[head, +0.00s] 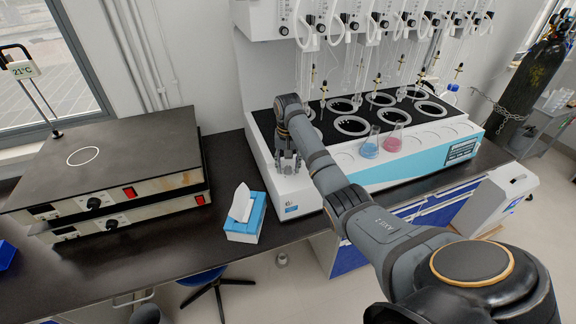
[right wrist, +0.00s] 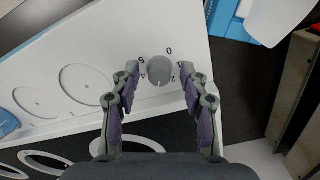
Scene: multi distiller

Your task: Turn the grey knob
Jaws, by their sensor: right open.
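The grey knob (right wrist: 159,70) is round and sits on the white panel of the distiller, with printed numbers around it, in the right wrist view. My right gripper (right wrist: 160,84) is open, with one finger to each side of the knob. The fingers look apart from the knob, with a gap on both sides. In the head view my right gripper (head: 288,163) is at the left end of the white distiller (head: 300,200), and it hides the knob. My left gripper is out of view.
A blue flask (head: 370,147) and a pink flask (head: 392,141) stand on the distiller's front ledge, right of my right arm. A blue tissue box (head: 246,226) stands left of the distiller. Stacked hot plates (head: 120,165) are at the left. The dark counter (head: 130,270) has free room in front.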

